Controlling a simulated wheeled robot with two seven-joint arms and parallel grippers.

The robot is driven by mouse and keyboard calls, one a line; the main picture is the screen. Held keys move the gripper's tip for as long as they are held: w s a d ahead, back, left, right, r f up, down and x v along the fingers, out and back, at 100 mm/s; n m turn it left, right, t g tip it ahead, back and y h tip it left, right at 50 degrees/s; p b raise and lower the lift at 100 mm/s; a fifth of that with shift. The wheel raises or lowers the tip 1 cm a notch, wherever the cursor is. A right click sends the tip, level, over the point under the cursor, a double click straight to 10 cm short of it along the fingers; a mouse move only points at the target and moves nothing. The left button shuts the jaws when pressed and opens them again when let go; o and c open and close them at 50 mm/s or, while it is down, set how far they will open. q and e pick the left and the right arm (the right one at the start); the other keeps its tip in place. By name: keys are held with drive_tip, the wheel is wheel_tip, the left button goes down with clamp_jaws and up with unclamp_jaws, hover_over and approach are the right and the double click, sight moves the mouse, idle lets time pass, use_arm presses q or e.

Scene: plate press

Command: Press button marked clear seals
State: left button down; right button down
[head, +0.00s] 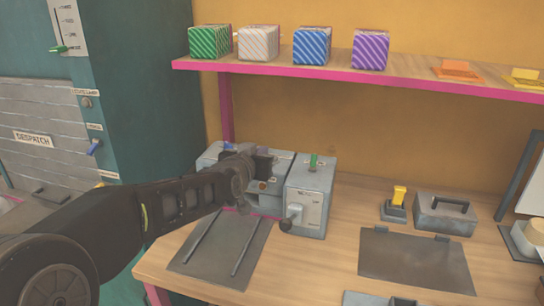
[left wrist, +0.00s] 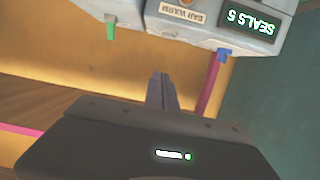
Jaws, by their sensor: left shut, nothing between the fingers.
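The grey press machine (head: 309,198) stands on the wooden table against the wall. Its display reading "SEALS 5" (left wrist: 250,20) shows upside down in the left wrist view, beside a label reading "BAR WARM" (left wrist: 184,14). A small blue button-like part (left wrist: 224,54) sticks out near the display. A green part (left wrist: 110,31) sticks out farther left; it shows on top of the right housing in the head view (head: 314,160). No "clear seals" marking is legible. My left gripper (head: 265,163) is shut and empty in front of the machine, hiding part of it; its fingers (left wrist: 162,88) appear apart from the blue part.
A pink-edged shelf (head: 300,77) with several striped boxes runs above. A flat plate with two rails (head: 213,260) lies in front of the machine. A yellow-topped device (head: 398,197) and a grey handled block (head: 444,214) stand to the right. A teal cabinet (head: 140,90) stands left.

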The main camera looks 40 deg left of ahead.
use_arm(q)
drive_tip(key=p+x, duration=0.3)
drive_tip(key=x, duration=0.7)
drive_tip(key=shift+p, duration=0.35)
wheel_tip(320, 180, down, 3)
drive_tip(key=shift+s+r, duration=0.1)
drive_tip(key=shift+r, duration=0.05)
drive_tip(key=shift+f, duration=0.65)
